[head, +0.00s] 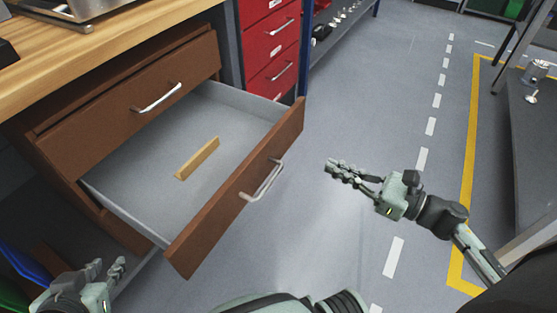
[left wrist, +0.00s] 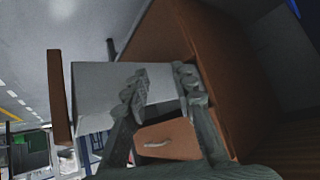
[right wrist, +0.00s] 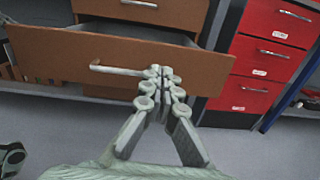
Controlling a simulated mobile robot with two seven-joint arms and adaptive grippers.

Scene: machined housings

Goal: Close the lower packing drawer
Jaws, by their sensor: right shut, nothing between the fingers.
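The lower packing drawer, with a brown front (head: 225,215) and grey inside, stands far pulled out of the wooden cabinet. Its silver bar handle (head: 262,182) faces the aisle. The drawer front (right wrist: 60,58) also fills the upper part of the right wrist view, and its grey side (left wrist: 95,90) shows in the left wrist view. My right gripper (head: 340,172) is shut and empty, in front of the drawer and apart from it, pointing towards the front. My left gripper (head: 105,270) is open and empty, low beside the drawer's near side.
A light wooden strip (head: 198,158) lies in the drawer. The upper drawer (head: 135,105) is shut beneath the wooden worktop (head: 100,50). A red drawer unit (head: 270,50) stands beyond. Grey floor lies free in front. A dark table (head: 530,130) is at the right.

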